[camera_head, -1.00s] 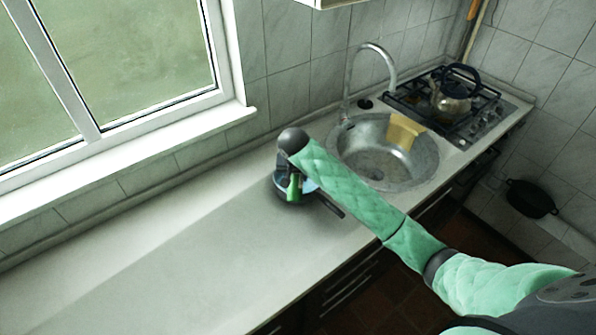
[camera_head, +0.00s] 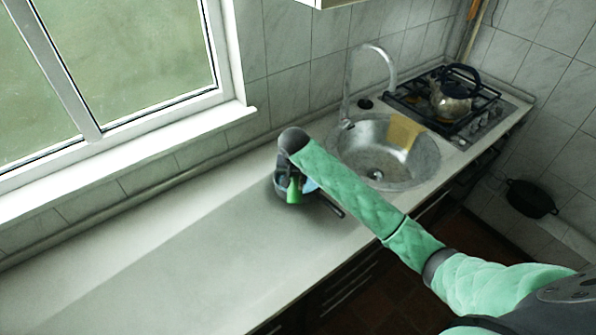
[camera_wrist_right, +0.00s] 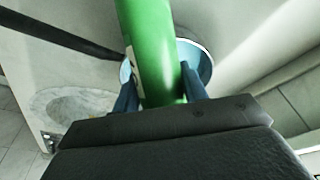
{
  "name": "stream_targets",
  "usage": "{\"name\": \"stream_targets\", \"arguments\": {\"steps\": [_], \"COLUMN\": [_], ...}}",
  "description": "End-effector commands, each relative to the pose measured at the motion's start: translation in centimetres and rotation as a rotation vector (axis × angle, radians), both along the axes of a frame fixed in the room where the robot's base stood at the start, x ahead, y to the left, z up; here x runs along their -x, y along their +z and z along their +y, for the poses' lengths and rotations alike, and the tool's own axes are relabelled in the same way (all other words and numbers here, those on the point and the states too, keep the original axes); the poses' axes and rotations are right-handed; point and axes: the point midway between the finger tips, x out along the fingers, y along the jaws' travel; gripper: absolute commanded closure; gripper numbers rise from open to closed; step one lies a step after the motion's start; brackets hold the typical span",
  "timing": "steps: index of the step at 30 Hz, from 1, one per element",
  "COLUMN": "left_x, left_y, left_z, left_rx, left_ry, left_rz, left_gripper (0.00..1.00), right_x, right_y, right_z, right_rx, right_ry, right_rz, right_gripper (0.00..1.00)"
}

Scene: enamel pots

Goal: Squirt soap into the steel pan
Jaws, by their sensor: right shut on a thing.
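The steel pan (camera_head: 281,194) stands on the counter left of the sink, its dark handle pointing to the lower right. It is largely hidden by my right arm and the bottle. In the right wrist view part of its round rim (camera_wrist_right: 201,61) shows behind the bottle. My right gripper (camera_wrist_right: 158,84) is shut on the green soap bottle (camera_wrist_right: 150,40), with a blue finger on each side. In the head view the green bottle (camera_head: 293,192) shows over the pan, under my wrist. I cannot see any soap coming out. My left gripper is not in view.
A round metal sink (camera_head: 405,172) with a tall faucet (camera_head: 347,90) lies right of the pan, a yellow cloth (camera_head: 405,130) on its rim. A kettle (camera_head: 453,98) stands on the stove beyond. The counter (camera_head: 150,260) to the left is clear.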

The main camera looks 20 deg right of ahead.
Motion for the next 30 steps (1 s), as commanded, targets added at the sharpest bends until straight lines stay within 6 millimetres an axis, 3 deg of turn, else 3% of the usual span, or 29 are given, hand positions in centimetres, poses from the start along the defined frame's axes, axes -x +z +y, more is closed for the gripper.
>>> {"name": "stream_targets", "arguments": {"steps": [30], "left_x": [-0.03], "left_y": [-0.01], "left_z": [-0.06], "left_rx": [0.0], "left_ry": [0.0], "left_rz": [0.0], "left_gripper": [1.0], "right_x": [0.23], "right_y": [-0.29], "right_z": [0.09], "right_rx": [-0.019], "right_ry": [0.0], "right_rz": [0.047], "right_gripper": [0.88]}}
